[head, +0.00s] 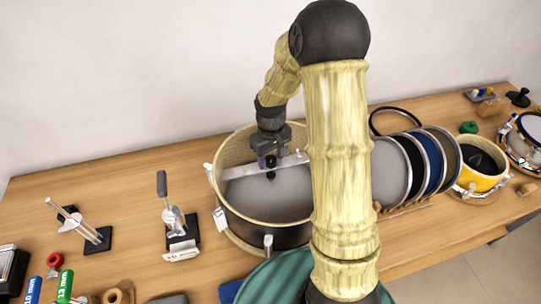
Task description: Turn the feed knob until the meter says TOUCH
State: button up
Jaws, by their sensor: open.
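My gripper (271,148) points down over the large round drum (262,238) near the middle of the head view. A metal bar (240,171) crosses the drum's top. A small dark knob (270,162) sits on the bar just below my gripper's fingers and looks like the feed knob. The gripper is open; whether its fingers touch the knob or stand around it is too small to tell. I cannot make out a meter reading TOUCH. My arm hides the drum's right side.
Left of the drum stand a dial-like instrument (175,220) with a dark handle and a metal stand (97,238). Coloured cylinders (64,286) lie front left. The back left table is clear.

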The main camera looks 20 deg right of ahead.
jog(key=shift+c, duration=0.2)
jog(key=c, duration=0.9)
jog(key=shift+c, duration=0.2)
jog(key=shift+m, duration=0.3)
jog(key=m, duration=0.3)
jog(key=shift+s+m, duration=0.1)
jog(key=shift+m, duration=2)
jog(key=o, duration=1)
